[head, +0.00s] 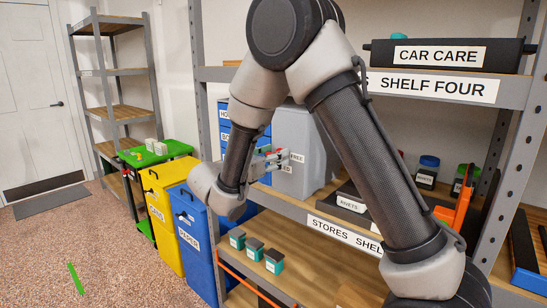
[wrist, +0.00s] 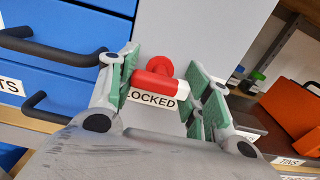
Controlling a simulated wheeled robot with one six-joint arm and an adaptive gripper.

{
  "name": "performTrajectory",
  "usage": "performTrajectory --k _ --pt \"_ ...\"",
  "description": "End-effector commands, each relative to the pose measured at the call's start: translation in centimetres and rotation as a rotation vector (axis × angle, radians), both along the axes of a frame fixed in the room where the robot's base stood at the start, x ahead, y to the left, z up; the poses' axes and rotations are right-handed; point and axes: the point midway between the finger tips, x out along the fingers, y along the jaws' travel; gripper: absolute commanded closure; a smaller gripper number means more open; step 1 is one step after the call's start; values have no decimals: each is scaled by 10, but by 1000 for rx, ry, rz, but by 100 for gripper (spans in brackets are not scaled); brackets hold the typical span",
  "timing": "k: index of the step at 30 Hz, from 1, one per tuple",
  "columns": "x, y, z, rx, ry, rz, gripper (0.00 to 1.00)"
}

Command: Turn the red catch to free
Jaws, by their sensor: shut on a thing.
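The red catch (wrist: 153,80) is on the grey front of the steel chest (head: 297,128). In the wrist view, it lies between the green pads of my gripper (wrist: 162,86), which is shut on it. A white part shows at the catch's right end. A LOCKED label (wrist: 150,98) sits just below it, partly covered by the fingers. My fingers hide part of the catch.
Blue drawers with black bar handles (wrist: 55,48) stand close left of my gripper. Shelf boards (head: 290,200) run below, with small dark boxes to the right. Yellow (head: 160,215) and blue bins (head: 195,240) stand at left. The speckled floor is open at far left.

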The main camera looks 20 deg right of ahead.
Motion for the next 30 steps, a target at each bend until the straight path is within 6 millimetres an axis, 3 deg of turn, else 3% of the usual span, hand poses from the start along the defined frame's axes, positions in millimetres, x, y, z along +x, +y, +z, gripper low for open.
performTrajectory --k 10,11,15,25,30 --pt "0 0 -1 -2 6 1 75" --pt "0 0 -1 -2 6 1 49" --pt "0 0 -1 -1 5 0 29" --pt "-1 2 0 -2 3 1 29" --pt "-13 21 0 -1 3 5 29"
